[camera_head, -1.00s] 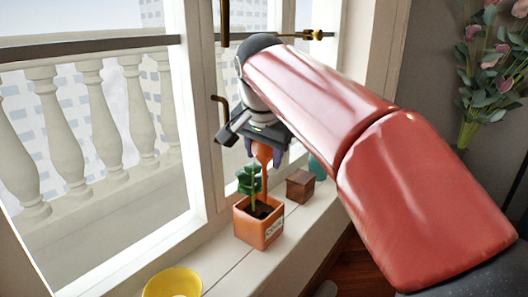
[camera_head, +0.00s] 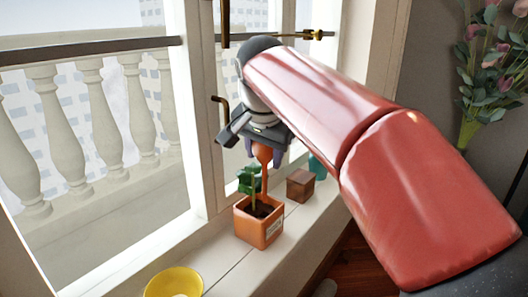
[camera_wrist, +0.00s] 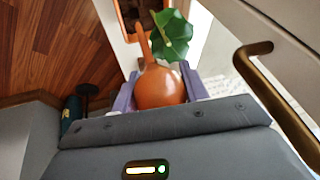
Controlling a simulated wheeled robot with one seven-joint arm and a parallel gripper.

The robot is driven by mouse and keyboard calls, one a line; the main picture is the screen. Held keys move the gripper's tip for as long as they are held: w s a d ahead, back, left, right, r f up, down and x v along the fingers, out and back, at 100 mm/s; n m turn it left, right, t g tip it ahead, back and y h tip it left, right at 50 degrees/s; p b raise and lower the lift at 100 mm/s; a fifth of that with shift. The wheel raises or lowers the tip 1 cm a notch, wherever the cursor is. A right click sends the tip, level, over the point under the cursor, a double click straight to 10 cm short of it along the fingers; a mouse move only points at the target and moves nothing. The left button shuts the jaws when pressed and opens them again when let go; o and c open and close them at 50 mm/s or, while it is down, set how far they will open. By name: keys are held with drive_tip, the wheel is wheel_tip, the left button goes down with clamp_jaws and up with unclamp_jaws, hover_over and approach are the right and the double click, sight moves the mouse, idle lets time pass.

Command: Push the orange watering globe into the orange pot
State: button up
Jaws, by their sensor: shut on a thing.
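The orange watering globe (camera_head: 263,153) is held bulb up, its stem pointing down over the orange pot. My gripper (camera_head: 264,150) is shut on its bulb, with a purple finger on each side. The wrist view also shows the globe's round bulb (camera_wrist: 161,88) between the fingers (camera_wrist: 160,92). The orange square pot (camera_head: 258,231) stands on the windowsill right below, with dark soil and a green-leaved plant (camera_head: 249,179) beside the globe. The stem's lower end is near the soil; I cannot tell whether it touches. In the wrist view a large leaf (camera_wrist: 172,35) is close to the stem.
A small brown wooden box (camera_head: 300,186) and a teal object (camera_head: 317,166) stand on the sill behind the pot. A yellow bowl (camera_head: 174,283) is at the front. The window frame and brass handle (camera_head: 221,104) are close on the left. Flowers (camera_head: 490,75) are at right.

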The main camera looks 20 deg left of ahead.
sight(264, 179)
drive_tip(key=shift+f, duration=0.3)
drive_tip(key=shift+f+b, duration=2.95)
drive_tip(key=shift+f, duration=0.65)
drive_tip(key=o, duration=1.5)
drive_tip(key=p+v, duration=0.2)
drive_tip(key=v, duration=0.1)
drive_tip(key=p+v, duration=0.2)
drive_tip(key=v, duration=0.1)
drive_tip(key=p+v, duration=0.2)
drive_tip(key=shift+w+a+r, duration=0.1)
drive_tip(key=shift+w+r, duration=0.1)
drive_tip(key=shift+r, duration=0.35)
